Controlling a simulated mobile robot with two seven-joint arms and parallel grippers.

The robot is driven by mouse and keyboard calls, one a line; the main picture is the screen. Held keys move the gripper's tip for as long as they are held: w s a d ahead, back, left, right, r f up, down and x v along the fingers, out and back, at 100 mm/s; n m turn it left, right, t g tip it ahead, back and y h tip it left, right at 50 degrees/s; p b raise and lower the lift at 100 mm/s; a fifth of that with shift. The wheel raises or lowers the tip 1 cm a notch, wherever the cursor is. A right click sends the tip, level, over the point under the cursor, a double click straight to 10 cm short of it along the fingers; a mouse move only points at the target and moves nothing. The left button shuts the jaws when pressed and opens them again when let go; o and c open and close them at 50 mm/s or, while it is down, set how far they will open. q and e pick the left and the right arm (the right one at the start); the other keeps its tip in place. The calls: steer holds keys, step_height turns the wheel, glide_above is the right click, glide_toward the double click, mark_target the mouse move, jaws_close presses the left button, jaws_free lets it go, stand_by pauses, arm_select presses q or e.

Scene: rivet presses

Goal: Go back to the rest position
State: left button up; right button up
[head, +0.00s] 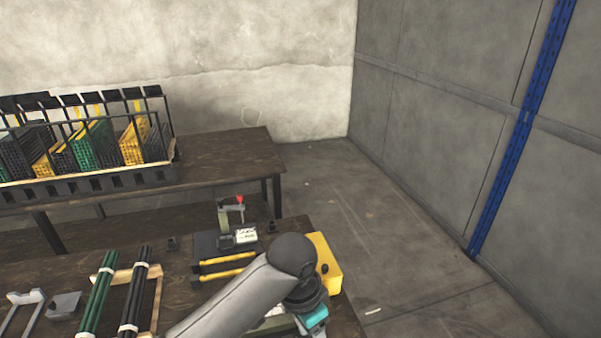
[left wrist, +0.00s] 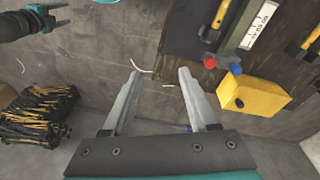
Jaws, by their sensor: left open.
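My left arm reaches across the front table (head: 185,293) in the head view, bending down at its right end. The left gripper itself is out of the head view. In the left wrist view the left gripper (left wrist: 158,73) is open, with nothing between its two grey fingers and grey floor behind them. My right gripper (left wrist: 52,14) shows at the top left of the left wrist view, apart from the left one, with its fingers spread over the floor and nothing visible between them.
A yellow box (head: 326,262) sits at the table's right end, close to my left arm; it also shows in the left wrist view (left wrist: 265,97). A small green press (head: 231,212), green tubes (head: 97,296) and black tubes (head: 135,292) are on the table. Floor to the right is clear.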

arm_select(q)
steer(key=s+a+f+n+t+y, duration=0.1)
steer(key=s+a+f+n+t, duration=0.2)
steer(key=s+a+n, duration=1.05)
steer(key=s+a+f+m+b, duration=0.2)
steer(key=f, duration=0.7)
steer(key=s+a+f+m+g+b, duration=0.1)
steer(key=s+f+b, duration=0.1)
steer(key=f, duration=0.8)
steer(key=s+a+f+m+b, duration=0.2)
steer(key=f, duration=0.7)
steer(key=s+a+f+g+b, duration=0.1)
steer(key=s+f+b, duration=0.4)
steer(key=s+f, duration=1)
step_height(320, 180, down, 4)
steer(key=shift+s+a+f+y+b, duration=0.1)
steer(key=shift+s+a+y+b, duration=0.25)
steer(key=shift+a, duration=0.3)
arm_select(e)
step_height(320, 180, down, 12)
steer(key=shift+s+r, duration=0.15)
steer(key=shift+s, duration=0.05)
